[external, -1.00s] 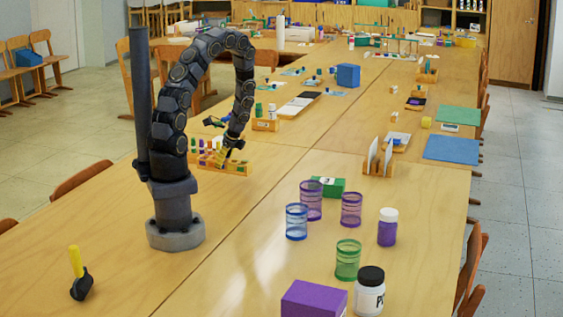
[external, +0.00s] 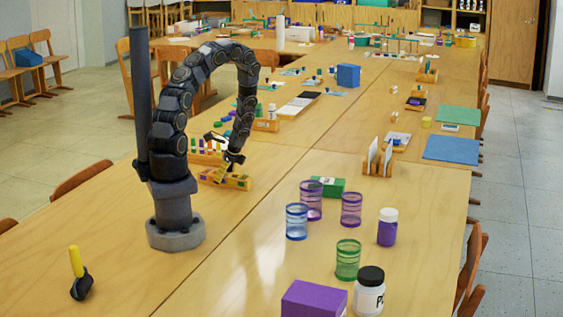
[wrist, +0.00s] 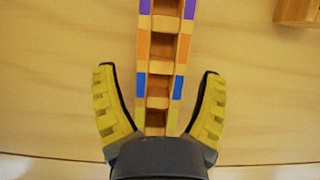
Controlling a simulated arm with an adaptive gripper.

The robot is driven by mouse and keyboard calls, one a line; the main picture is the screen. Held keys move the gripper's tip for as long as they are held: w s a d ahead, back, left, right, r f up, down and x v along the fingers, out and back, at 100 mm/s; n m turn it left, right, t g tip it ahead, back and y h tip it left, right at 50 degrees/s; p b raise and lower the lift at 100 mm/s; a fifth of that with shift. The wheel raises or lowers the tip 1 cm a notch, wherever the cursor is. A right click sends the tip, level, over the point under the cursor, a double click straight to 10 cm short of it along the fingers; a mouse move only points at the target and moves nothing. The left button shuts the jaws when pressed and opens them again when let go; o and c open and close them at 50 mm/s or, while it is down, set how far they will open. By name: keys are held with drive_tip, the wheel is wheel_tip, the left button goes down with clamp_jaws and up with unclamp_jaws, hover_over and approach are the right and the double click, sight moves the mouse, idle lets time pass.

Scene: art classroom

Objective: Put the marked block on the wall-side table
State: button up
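A long wooden block (external: 238,182) with coloured squares along its sides lies on the table near the seam. In the wrist view the block (wrist: 158,72) shows a row of open hollows and runs up between my fingers. My gripper (wrist: 158,70) is open, one yellow-padded finger on each side, with gaps to the block. In the external view my gripper (external: 224,172) is low, right at the block and covering part of it. I cannot tell which table is the wall-side one; a left tabletop (external: 120,235) and a right tabletop (external: 420,215) show.
A rack with coloured markers (external: 203,152) stands just behind the block. Coloured cups (external: 311,200), a green box (external: 328,187) and jars (external: 387,228) stand to the right. A wooden piece (wrist: 297,10) shows at the wrist view's top right. The front left tabletop is mostly clear.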

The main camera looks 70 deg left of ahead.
drive_tip(key=v, duration=1.2)
drive_tip(key=shift+r, duration=0.15)
drive_tip(key=s+d+r+n+t+h, duration=0.1)
drive_tip(key=s+d+r+n, duration=0.2)
drive_tip(key=d+r, duration=0.45)
drive_tip(key=s+d+r+n+h, duration=0.1)
drive_tip(key=s+d+r+n, duration=0.25)
drive_tip(key=d+r, duration=0.45)
drive_tip(key=s+d+r+n+h, duration=0.1)
drive_tip(key=s+d+r+n, duration=0.1)
drive_tip(key=s+d, duration=0.6)
drive_tip(key=shift+s+d, duration=0.25)
drive_tip(key=shift+d, duration=0.25)
drive_tip(key=o, duration=0.4)
drive_tip(key=shift+n, duration=0.25)
